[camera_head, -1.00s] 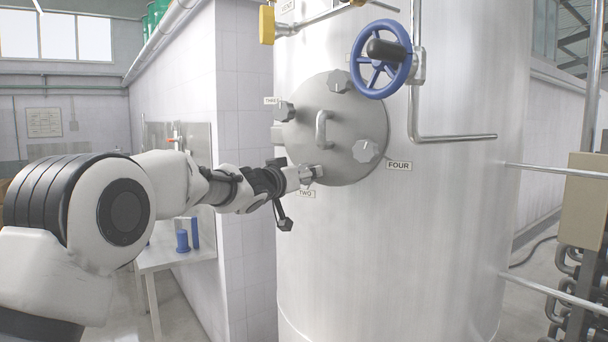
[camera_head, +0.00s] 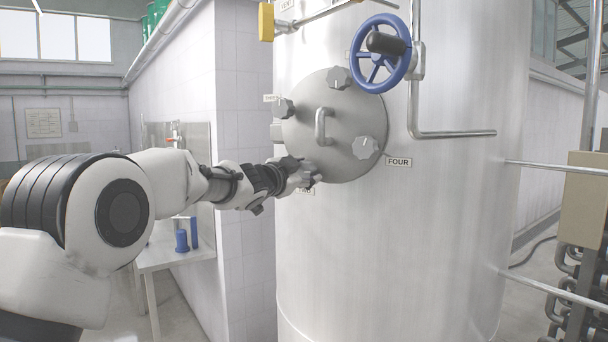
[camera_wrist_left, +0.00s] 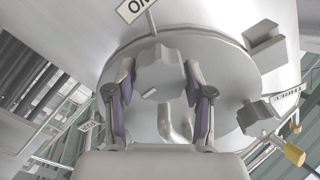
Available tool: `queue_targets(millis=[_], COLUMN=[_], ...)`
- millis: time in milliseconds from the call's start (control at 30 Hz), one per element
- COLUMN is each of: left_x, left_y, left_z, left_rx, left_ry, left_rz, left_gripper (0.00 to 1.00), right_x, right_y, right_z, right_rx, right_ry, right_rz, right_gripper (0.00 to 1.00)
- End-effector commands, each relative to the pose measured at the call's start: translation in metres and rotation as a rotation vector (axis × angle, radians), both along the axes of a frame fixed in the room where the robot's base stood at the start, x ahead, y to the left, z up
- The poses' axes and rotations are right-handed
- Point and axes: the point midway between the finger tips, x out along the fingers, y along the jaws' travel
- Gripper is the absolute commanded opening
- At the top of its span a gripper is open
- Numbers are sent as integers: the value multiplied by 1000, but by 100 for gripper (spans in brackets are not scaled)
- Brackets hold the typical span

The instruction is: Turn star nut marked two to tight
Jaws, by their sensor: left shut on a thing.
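The star nut marked two (camera_wrist_left: 160,75) is a grey lobed knob at the lower left of the round manway cover (camera_head: 350,110). My left gripper (camera_head: 310,174) reaches it from the left and hides most of it in the head view. In the left wrist view the fingers of my left gripper (camera_wrist_left: 160,95) are on either side of the nut, shut on it. The label two (camera_head: 307,190) is partly hidden by the gripper; part of it shows in the left wrist view (camera_wrist_left: 133,10). My right gripper is not in view.
Other star nuts sit around the cover: nut three (camera_head: 284,109), nut four (camera_head: 366,147) and a top nut (camera_head: 339,78). A bar handle (camera_head: 322,126) stands out at the cover's middle. A blue handwheel (camera_head: 381,54) and pipes (camera_head: 455,134) stick out above and right.

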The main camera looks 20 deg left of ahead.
Motion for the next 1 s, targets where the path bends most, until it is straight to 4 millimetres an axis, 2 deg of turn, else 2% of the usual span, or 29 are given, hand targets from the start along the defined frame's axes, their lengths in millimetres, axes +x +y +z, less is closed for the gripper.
queue_targets(millis=[1000], left_x=[0], left_y=[-1], left_z=[-6], left_rx=[937], left_ry=[-231], left_rz=[1], left_gripper=[17], right_x=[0], right_y=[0], right_z=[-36], right_rx=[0], right_ry=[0], right_rz=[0], right_gripper=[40])
